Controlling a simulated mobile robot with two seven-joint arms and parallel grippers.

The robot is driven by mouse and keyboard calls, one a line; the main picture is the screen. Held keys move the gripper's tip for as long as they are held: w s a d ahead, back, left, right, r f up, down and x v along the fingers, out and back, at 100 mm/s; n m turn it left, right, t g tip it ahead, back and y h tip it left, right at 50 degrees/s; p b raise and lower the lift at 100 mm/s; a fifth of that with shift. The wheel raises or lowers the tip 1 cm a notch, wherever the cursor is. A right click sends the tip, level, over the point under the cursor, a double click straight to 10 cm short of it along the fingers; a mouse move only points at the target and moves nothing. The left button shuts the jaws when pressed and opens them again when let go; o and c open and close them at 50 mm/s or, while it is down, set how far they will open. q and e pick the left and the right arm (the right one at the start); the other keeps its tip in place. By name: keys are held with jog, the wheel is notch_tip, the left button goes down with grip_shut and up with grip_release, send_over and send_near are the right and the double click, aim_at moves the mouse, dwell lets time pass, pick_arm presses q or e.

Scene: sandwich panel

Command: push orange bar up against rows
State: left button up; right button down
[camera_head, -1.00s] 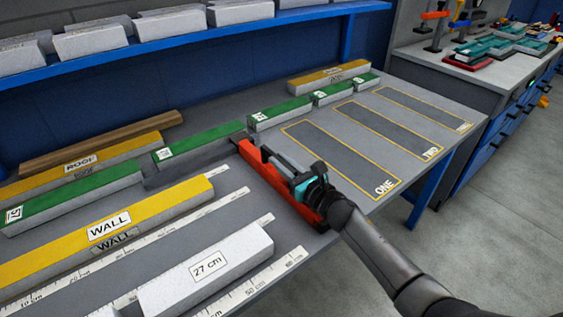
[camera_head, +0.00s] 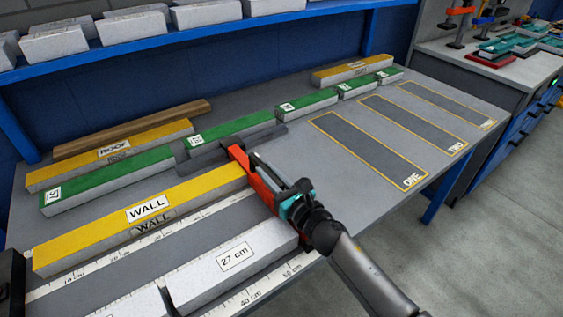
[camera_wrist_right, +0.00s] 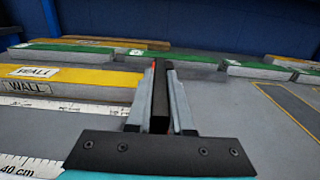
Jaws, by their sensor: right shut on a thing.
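The orange bar (camera_head: 253,176) lies across the right ends of the front rows in the head view. My right gripper (camera_head: 268,172) is shut on it, seemingly by a dark upright part that shows between the fingers in the wrist view (camera_wrist_right: 160,115). The yellow-topped WALL row (camera_head: 185,193) ends at the bar, with no clear gap visible. The white 27 cm block (camera_head: 225,270) in the nearer row has its right end close to the bar; my gripper hides whether they touch. My left gripper is not seen.
Green-topped blocks (camera_head: 120,178) and a yellow ROOF block (camera_head: 70,172) lie behind, with a grey strip (camera_head: 205,157) near the bar's far end. Outlined bays (camera_head: 370,150) to the right are empty. A dark object (camera_head: 10,285) stands at the left edge.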

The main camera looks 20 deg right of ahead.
jog(key=a, duration=0.1)
jog(key=s+a, duration=0.1)
jog(key=a, duration=0.1)
jog(key=shift+s+a, duration=0.1)
jog(key=shift+a, duration=0.05)
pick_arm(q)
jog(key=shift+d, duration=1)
pick_arm(e)
jog(key=shift+s+a, duration=0.15)
jog(key=shift+a, duration=0.25)
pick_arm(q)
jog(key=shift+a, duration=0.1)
pick_arm(e)
jog(key=c, duration=0.8)
grip_release()
jog(key=shift+a, duration=0.1)
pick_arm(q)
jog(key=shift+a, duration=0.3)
pick_arm(e)
jog(key=shift+s, duration=0.15)
jog(key=shift+s+d, duration=0.25)
jog(key=v, duration=1)
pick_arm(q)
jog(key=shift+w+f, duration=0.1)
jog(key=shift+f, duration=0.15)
pick_arm(e)
jog(key=shift+s+d, duration=0.15)
jog(key=shift+s, duration=0.45)
